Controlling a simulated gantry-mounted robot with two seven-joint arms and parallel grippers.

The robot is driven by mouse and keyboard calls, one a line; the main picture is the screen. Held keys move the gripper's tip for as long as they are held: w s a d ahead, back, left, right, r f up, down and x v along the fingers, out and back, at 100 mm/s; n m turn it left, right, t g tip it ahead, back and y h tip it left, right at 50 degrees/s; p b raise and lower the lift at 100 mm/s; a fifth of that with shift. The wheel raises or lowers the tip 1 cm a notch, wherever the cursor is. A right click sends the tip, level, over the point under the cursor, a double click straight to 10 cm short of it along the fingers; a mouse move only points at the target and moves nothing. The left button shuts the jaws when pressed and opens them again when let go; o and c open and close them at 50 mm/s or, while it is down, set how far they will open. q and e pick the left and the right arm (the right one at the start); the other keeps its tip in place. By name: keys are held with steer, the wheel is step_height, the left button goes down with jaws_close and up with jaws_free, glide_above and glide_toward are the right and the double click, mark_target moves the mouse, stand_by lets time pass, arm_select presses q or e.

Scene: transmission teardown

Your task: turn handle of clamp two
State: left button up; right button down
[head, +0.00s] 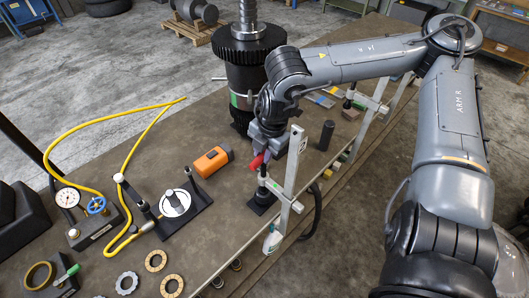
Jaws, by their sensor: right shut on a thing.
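My right gripper (264,147) reaches down from my right arm beside the dark gear stack (248,70). It is shut on a red handle (257,162); the fingers partly hide the grip. The handle sits at the top of a clamp (263,184) with a dark stem and black base, next to a silver upright (292,178) at the table's front edge. Which clamp is number two is not readable here. My left gripper is not in view.
An orange-and-black box (213,161) lies left of the clamp. A black cylinder (326,135) stands to the right. A round-plate fixture (175,205), yellow hose (100,122), gauge (67,198) and several rings occupy the left side. More silver uprights line the front edge.

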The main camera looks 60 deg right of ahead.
steer(key=m+h+b, duration=0.1)
steer(key=m+b, duration=0.1)
steer(key=m, duration=0.3)
steer(key=shift+w, duration=0.15)
steer(key=shift+a+m+g+b, duration=0.1)
steer(key=shift+m+g+b, duration=0.2)
steer(key=shift+m+b, duration=0.6)
steer(key=shift+r+m, duration=0.1)
steer(key=shift+m, duration=0.2)
steer(key=c, duration=1)
jaws_free()
steer(key=shift+o, duration=0.2)
step_height(320, 180, up, 10)
steer(key=s+a, duration=0.1)
steer(key=shift+s+a+r, duration=0.25)
